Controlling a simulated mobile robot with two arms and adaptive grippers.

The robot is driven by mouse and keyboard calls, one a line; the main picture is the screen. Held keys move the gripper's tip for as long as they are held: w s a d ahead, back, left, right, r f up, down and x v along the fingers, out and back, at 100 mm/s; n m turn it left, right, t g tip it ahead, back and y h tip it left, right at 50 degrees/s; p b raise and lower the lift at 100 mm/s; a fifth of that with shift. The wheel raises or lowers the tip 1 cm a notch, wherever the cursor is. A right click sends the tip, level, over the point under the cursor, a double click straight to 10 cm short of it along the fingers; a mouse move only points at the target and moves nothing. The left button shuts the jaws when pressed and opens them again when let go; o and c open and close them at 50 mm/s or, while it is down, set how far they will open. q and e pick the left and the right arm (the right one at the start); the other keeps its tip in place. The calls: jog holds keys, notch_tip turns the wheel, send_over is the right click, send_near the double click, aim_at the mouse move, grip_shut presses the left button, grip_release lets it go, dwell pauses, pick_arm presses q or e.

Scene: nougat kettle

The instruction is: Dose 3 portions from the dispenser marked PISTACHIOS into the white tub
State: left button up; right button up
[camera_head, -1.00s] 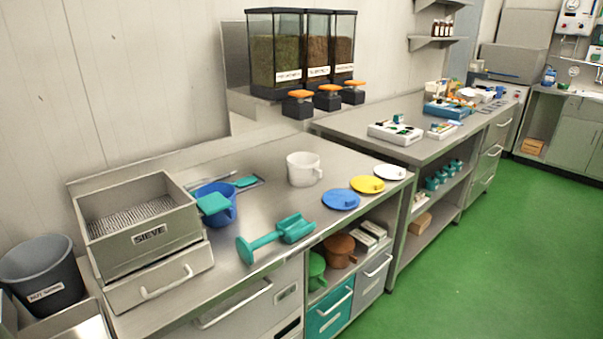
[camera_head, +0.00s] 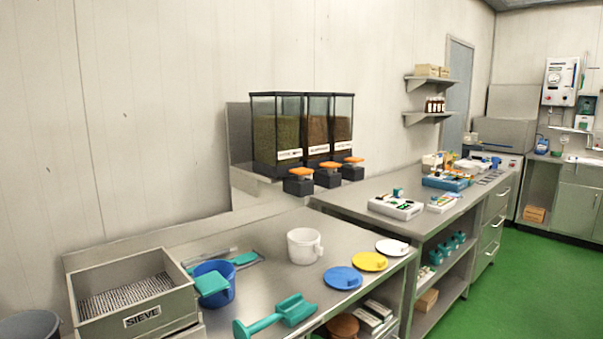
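Three clear dispensers with black lids and orange-topped outlets stand side by side on a wall shelf. The left dispenser (camera_head: 277,130) holds green contents, and the middle dispenser (camera_head: 318,125) and right dispenser (camera_head: 342,122) hold brown contents. Each has a white label, too small to read surely. Neither of my grippers is in view.
On the near counter (camera_head: 255,230) are a sieve box (camera_head: 140,300), a blue jug (camera_head: 214,283), a teal scoop (camera_head: 278,316) and blue (camera_head: 342,278), yellow (camera_head: 369,262) and white (camera_head: 393,247) lids. A further counter (camera_head: 420,195) holds devices. Green floor (camera_head: 500,290) is clear at right.

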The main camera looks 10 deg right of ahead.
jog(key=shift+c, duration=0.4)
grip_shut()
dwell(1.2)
